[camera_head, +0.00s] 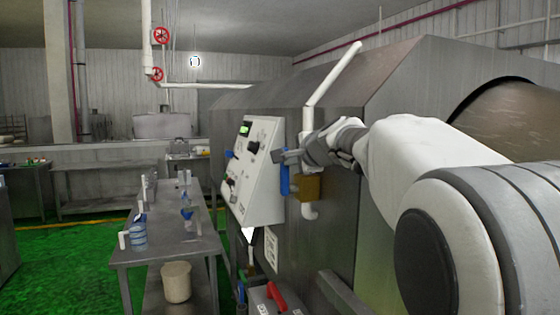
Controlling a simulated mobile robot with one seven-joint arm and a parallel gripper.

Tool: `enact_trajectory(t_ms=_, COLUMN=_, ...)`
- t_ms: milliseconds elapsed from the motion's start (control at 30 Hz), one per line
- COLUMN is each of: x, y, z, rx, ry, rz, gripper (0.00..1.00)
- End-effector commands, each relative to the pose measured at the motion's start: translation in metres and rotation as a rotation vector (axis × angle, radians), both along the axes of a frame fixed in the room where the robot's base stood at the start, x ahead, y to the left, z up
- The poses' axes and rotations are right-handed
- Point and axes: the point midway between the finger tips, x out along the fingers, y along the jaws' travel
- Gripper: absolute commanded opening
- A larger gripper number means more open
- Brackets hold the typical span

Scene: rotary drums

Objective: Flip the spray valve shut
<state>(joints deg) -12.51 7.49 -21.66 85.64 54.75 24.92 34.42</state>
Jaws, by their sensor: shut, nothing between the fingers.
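The spray valve has a brass-coloured body (309,188) on a white pipe (308,121) that runs down the side of the grey drum housing. Its blue lever (284,181) hangs roughly upright, alongside the vertical stretch of pipe. My gripper (281,157) reaches in from the right, with its fingertips at the upper end of the blue lever. The fingers are shut with nothing between them. They overlap the lever's top in this view; I cannot tell whether they touch it. My gripper and wrist hide part of the pipe above the valve.
A white control panel (258,172) with a green display stands just left of the lever. A steel table (172,250) with bottles is at left, a beige bin (176,282) on its lower shelf. A red-handled toolbox (272,300) is below. Green floor at left is open.

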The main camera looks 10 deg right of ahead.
Motion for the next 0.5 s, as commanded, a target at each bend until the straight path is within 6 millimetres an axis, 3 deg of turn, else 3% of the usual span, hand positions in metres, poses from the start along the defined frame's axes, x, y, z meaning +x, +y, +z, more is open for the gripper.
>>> enact_trajectory(t_ms=500, x=0.016, y=0.002, z=0.008, rx=-0.002, ry=-0.001, rz=-0.001, gripper=0.0)
